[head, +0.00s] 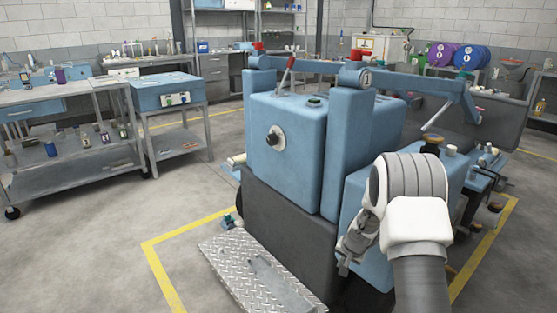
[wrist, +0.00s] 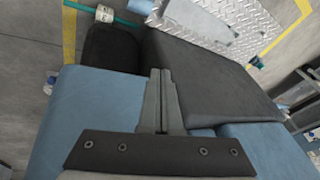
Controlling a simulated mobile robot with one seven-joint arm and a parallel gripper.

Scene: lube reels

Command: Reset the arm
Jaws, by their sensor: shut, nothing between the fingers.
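My gripper (wrist: 163,75) is shut and empty in the wrist view, its two fingers together. Below and beyond it lie the blue body (wrist: 85,105) and dark grey base (wrist: 210,70) of a large machine. In the head view my arm reaches in from the lower right. My gripper (head: 345,262) hangs low in front of the blue machine (head: 285,140), close to its near lower blue block. I cannot tell from these views whether it touches the machine. The fingertips are small and partly hidden in the head view.
A diamond-plate step (head: 240,262) lies at the machine's foot, inside yellow floor lines (head: 165,275). A grey cart (head: 60,125) with bottles and a blue-topped cart (head: 168,92) stand at left. Several coloured reels (head: 440,54) are at the back right. Open floor lies at left front.

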